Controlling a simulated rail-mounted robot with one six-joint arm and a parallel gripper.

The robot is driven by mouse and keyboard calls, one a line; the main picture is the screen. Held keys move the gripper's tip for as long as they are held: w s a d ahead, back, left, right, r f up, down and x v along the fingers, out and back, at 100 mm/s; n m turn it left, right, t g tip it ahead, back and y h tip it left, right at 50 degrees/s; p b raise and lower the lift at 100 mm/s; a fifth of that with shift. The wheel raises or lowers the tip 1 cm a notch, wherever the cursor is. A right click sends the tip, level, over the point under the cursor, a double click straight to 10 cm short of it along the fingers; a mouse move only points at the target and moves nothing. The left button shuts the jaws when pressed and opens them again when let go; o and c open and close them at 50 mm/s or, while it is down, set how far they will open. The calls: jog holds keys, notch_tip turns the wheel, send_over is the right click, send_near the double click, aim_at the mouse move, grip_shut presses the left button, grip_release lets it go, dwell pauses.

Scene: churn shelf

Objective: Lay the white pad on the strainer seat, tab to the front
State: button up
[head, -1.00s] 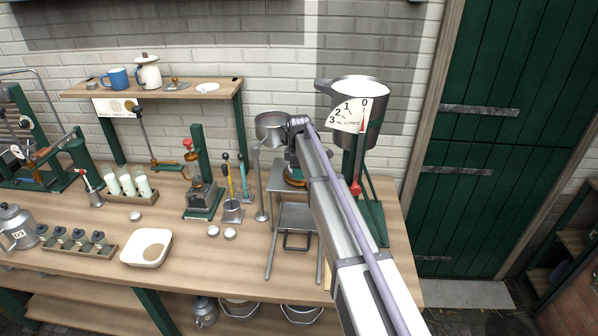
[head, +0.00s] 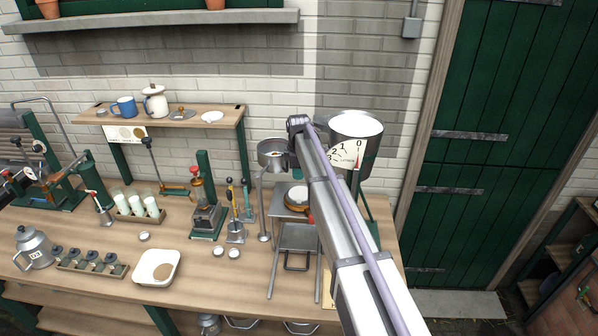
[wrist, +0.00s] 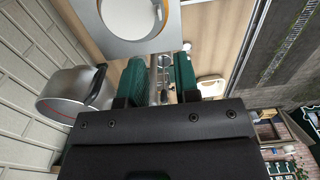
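I cannot tell for sure which thing is the white pad. A flat white disc (head: 212,117) lies on the wall shelf. Another white round thing (head: 297,193) sits with a brown rim on the stand right of the metal cup. A metal cup (head: 272,150) on a tall post may be the strainer; its seat cannot be made out. In the wrist view, a grey plate (wrist: 165,38) with a pale round area (wrist: 130,16) is ahead of my gripper (wrist: 161,75). Its green fingers are apart with no held thing visible. My arm hides the gripper in the head view.
A metal pan (wrist: 62,98) is close left of the fingers in the wrist view. A dial-faced container (head: 356,127) stands right of the cup. A white tray (head: 139,276) holds a tan disc. Bottles, a kettle and small tools crowd the bench's left; its front strip is clearer.

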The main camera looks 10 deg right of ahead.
jog(key=s+m, duration=1.4)
jog(key=s, duration=2.5)
notch_tip(320, 180, down, 18)
jog(key=b, duration=1.8)
jog(key=shift+w+f+m, duration=0.2)
jog(key=shift+f+m, duration=0.05)
jog(key=shift+m, duration=0.15)
